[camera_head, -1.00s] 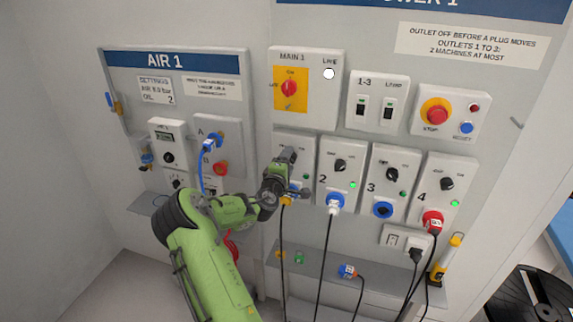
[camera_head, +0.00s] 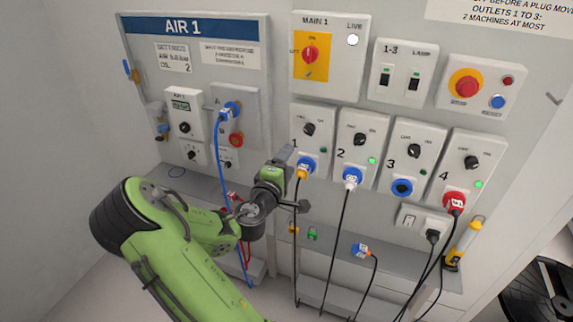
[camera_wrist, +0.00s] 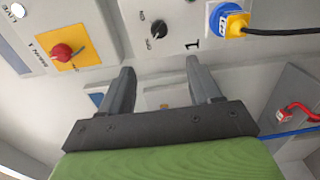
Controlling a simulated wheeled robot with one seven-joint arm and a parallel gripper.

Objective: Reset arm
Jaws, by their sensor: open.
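My green arm reaches up from the bottom left in the head view. My gripper (camera_head: 296,178) is in front of the wall, just left of and below the outlet 1 panel. In the wrist view my gripper (camera_wrist: 156,82) shows two dark fingers spread apart with nothing between them. The outlet 1 panel (camera_head: 318,120) has a black knob (camera_head: 309,129) and a blue socket with a yellow plug (camera_head: 302,173) in it. In the wrist view the knob (camera_wrist: 158,29) and the yellow plug (camera_wrist: 236,22) are beyond the fingertips and apart from them.
Outlets 2 (camera_head: 360,145), 3 (camera_head: 408,158) and 4 (camera_head: 468,170) stand to the right, with cables hanging from 2 and 4. A blue hose (camera_head: 218,150) hangs from the AIR 1 panel (camera_head: 205,60). A loose blue plug (camera_head: 361,251) sits on the shelf below.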

